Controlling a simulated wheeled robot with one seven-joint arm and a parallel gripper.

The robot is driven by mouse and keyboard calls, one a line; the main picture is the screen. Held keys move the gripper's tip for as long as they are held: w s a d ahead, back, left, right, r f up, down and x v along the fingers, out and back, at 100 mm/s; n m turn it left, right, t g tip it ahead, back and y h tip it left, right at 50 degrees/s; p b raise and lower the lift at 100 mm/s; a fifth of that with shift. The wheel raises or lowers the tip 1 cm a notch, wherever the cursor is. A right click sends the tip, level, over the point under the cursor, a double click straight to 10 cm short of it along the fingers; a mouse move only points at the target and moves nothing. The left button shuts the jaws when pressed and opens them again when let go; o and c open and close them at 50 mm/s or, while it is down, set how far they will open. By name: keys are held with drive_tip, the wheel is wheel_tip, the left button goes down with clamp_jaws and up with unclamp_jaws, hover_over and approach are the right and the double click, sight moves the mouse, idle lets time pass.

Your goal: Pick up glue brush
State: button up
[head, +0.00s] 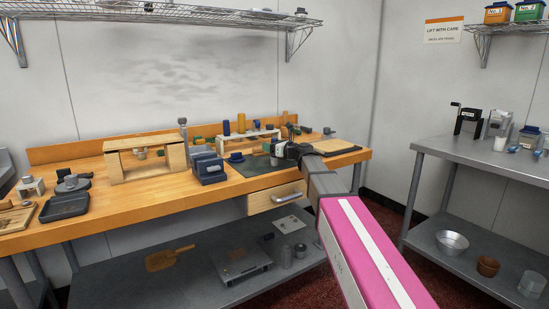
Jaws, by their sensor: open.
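I cannot make out the glue brush for certain; the things on the bench are small and my arm covers part of its right end. My gripper (279,149) is over the right part of the wooden bench (130,204), above a dark green mat (252,168). It is open, but its fingers are small and partly lost against the clutter behind. I cannot tell whether anything is between them.
A blue-grey block-shaped holder (209,171) and a wooden frame (146,160) stand left of the mat. A board (335,147) lies at the bench's right end. A drawer (276,197) sits below. A grey metal table (480,165) stands at the right.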

drive_tip(key=c, duration=1)
drive_tip(key=shift+r, duration=0.75)
drive_tip(key=s+a+r, duration=0.2)
drive_tip(key=s+r, duration=0.7)
drive_tip(key=s, duration=0.2)
drive_tip(key=shift+s+r, duration=0.25)
drive_tip(key=shift+s, duration=0.05)
